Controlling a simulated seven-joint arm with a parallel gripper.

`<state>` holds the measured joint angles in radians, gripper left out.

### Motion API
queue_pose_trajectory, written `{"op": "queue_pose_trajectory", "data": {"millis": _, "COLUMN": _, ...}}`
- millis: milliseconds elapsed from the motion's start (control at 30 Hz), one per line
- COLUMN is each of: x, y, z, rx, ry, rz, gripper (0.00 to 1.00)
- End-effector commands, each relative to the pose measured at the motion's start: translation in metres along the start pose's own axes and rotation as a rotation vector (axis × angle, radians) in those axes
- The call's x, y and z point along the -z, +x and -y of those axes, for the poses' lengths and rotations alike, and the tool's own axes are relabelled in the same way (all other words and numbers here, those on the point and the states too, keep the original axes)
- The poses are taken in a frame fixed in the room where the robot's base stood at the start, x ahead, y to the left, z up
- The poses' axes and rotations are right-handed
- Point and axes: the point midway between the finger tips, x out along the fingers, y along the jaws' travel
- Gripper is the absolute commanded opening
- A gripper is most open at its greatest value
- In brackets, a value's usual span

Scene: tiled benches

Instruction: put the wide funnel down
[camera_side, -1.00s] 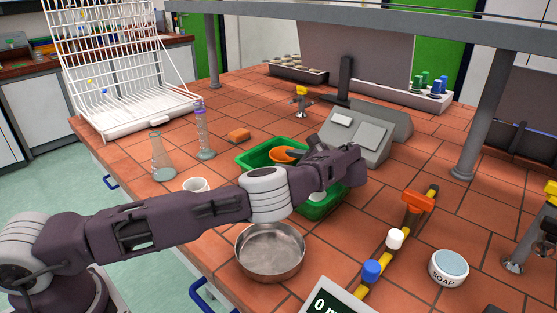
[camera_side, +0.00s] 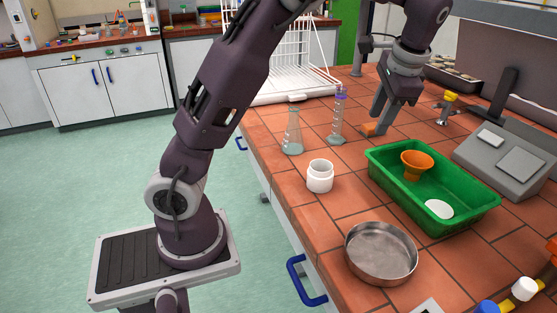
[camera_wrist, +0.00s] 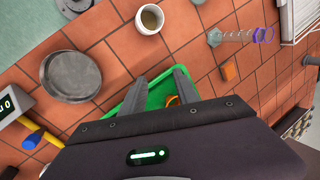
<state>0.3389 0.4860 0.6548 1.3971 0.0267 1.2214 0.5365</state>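The orange wide funnel (camera_side: 417,161) is inside the green tray (camera_side: 385,184), its wide mouth facing up. A white round item (camera_side: 439,209) lies in the tray's near part. My gripper (camera_side: 377,126) is raised behind the tray and apart from the funnel; in the side view its fingers overlap the orange sponge (camera_side: 370,130). In the wrist view my gripper (camera_wrist: 160,76) shows two spread grey fingers with nothing held between them. There, a bit of the orange funnel (camera_wrist: 172,100) shows beyond them, mostly hidden by the gripper body.
A white jar (camera_side: 320,177), a conical flask (camera_side: 292,138) and a measuring cylinder (camera_side: 338,122) stand left of the tray. A round metal pan (camera_side: 381,253) is in front. A grey scale-like device (camera_side: 508,158) stands right. Bare tiles lie between jar and pan.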

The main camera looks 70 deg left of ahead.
Motion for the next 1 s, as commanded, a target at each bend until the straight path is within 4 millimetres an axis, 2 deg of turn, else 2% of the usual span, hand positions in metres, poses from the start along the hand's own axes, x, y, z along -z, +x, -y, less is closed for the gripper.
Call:
{"op": "queue_pose_trajectory", "data": {"millis": 33, "x": -0.029, "y": -0.022, "z": -0.011, "rx": -0.091, "ry": -0.073, "rz": -0.076, "gripper": 0.37}}
{"op": "queue_pose_trajectory", "data": {"millis": 100, "x": -0.068, "y": -0.049, "z": -0.036, "rx": -0.191, "ry": -0.157, "rz": -0.172, "gripper": 0.37}}
{"op": "queue_pose_trajectory", "data": {"millis": 167, "x": -0.103, "y": -0.069, "z": -0.061, "rx": -0.252, "ry": -0.213, "rz": -0.251, "gripper": 0.37}}
{"op": "queue_pose_trajectory", "data": {"millis": 200, "x": -0.127, "y": -0.078, "z": -0.080, "rx": -0.279, "ry": -0.243, "rz": -0.299, "gripper": 0.37}}
{"op": "queue_pose_trajectory", "data": {"millis": 300, "x": -0.179, "y": -0.086, "z": -0.123, "rx": -0.300, "ry": -0.302, "rz": -0.395, "gripper": 0.37}}
{"op": "queue_pose_trajectory", "data": {"millis": 400, "x": -0.214, "y": -0.077, "z": -0.154, "rx": -0.283, "ry": -0.346, "rz": -0.456, "gripper": 0.37}}
{"op": "queue_pose_trajectory", "data": {"millis": 500, "x": -0.232, "y": -0.067, "z": -0.170, "rx": -0.264, "ry": -0.374, "rz": -0.485, "gripper": 0.37}}
{"op": "queue_pose_trajectory", "data": {"millis": 567, "x": -0.236, "y": -0.063, "z": -0.173, "rx": -0.257, "ry": -0.380, "rz": -0.491, "gripper": 0.37}}
{"op": "queue_pose_trajectory", "data": {"millis": 1000, "x": -0.237, "y": -0.062, "z": -0.174, "rx": -0.257, "ry": -0.380, "rz": -0.490, "gripper": 0.37}}
